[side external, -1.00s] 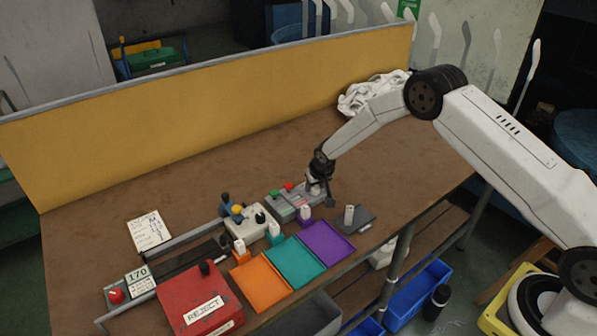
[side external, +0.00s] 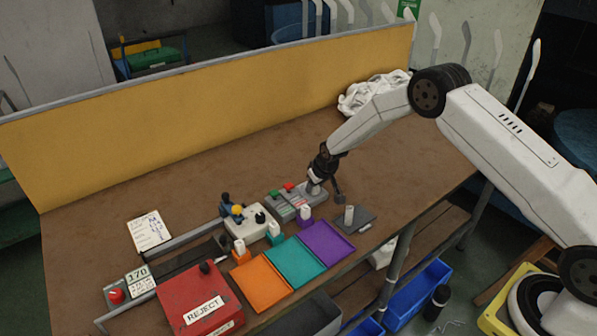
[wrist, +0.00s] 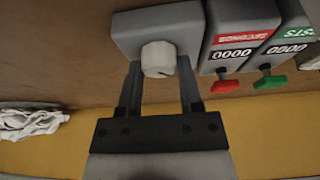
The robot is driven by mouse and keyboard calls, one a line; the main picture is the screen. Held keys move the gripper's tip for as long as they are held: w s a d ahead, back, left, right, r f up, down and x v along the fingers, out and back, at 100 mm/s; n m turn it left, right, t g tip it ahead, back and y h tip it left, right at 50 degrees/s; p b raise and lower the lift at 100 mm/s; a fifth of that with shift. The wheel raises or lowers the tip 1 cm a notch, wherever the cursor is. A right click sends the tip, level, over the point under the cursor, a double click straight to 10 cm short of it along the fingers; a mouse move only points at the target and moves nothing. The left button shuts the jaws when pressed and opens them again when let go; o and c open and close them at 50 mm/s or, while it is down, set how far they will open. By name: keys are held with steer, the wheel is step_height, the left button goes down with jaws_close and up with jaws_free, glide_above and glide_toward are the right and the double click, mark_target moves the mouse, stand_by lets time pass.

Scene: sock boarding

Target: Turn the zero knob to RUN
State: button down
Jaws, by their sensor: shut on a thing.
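The zero knob (wrist: 158,58) is a pale round knob with a dark mark near its lower right edge. It stands on a grey housing (wrist: 125,28), seen at the top of the wrist view. My gripper (wrist: 158,68) has one finger on each side of the knob and is shut on it. In the side external view my gripper (side external: 314,187) is low at the right end of the grey counter unit (side external: 287,205), and it hides the knob there. No RUN lettering can be read in either view.
Red SECONDS and green counters sit beside the knob, with a red lever (wrist: 224,87) and a green lever (wrist: 270,80). Orange, teal and purple trays (side external: 327,243) lie in front. A red REJECT box (side external: 190,285) stands at left. White cloth (side external: 372,93) lies behind.

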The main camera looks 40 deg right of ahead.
steer(key=shift+n+y, duration=0.4)
steer(key=shift+n, duration=0.5)
steer(key=shift+c, duration=1.3)
jaws_free()
steer(key=shift+r, duration=0.1)
steer(key=v, duration=0.7)
steer(key=shift+s+r, duration=0.2)
steer(key=shift+r, duration=0.05)
